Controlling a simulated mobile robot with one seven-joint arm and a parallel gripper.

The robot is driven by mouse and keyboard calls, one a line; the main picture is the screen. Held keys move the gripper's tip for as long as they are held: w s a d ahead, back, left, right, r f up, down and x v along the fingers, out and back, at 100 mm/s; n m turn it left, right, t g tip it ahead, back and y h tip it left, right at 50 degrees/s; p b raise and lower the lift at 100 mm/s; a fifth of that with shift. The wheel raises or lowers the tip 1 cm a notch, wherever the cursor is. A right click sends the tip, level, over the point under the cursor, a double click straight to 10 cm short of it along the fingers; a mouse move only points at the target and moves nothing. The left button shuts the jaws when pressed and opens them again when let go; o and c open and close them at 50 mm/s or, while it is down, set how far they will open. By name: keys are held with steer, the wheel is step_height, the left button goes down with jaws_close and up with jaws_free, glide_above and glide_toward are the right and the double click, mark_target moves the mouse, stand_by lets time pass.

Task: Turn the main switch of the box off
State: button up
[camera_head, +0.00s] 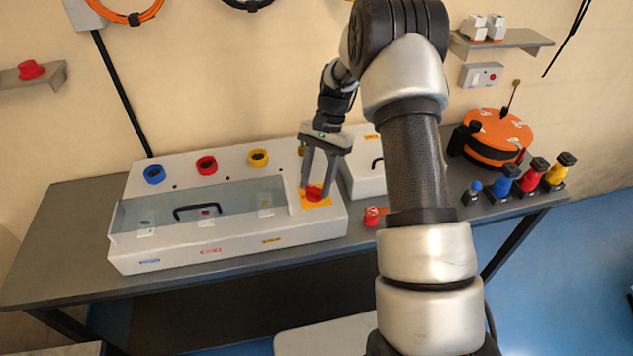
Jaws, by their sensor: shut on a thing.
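The box (190,255) is a long light-grey case on the bench, with a clear lid and a black handle (197,211) on its front part. Blue, red and yellow round sockets (206,166) sit along its back. The main switch (314,193) is a red knob on a yellow-orange plate at the box's right end. My gripper (315,190) points down over this plate, its fingers on either side of the red knob and shut on it. The fingers hide part of the knob, and its exact angle cannot be told.
A second light-grey case (362,180) stands right behind the box. A small red item (372,216) lies beside it. Blue, red and yellow connectors (532,176) and an orange round device (492,135) stand at the bench's right. The bench's left end (75,225) is clear.

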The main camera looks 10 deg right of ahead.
steer(key=n, duration=0.2)
steer(key=n+h, duration=0.1)
steer(key=n, duration=0.1)
steer(key=shift+w+a+n+g+h, duration=0.15)
steer(key=shift+n+g+h, duration=0.15)
steer(key=shift+g, duration=0.1)
steer(key=shift+a+n+h+b, duration=0.15)
steer(key=shift+n+h, duration=0.25)
steer(key=shift+n, duration=0.6)
steer(key=shift+d+n+h+b, duration=0.15)
steer(key=shift+n+h, duration=0.25)
steer(key=shift+n, duration=0.6)
steer(key=shift+a, duration=0.1)
steer(key=o, duration=1.1)
steer(key=shift+c, duration=0.2)
steer(key=v, duration=1.7)
steer(key=shift+w+r+p, duration=0.15)
steer(key=shift+w+p, duration=0.1)
steer(key=shift+p, duration=0.05)
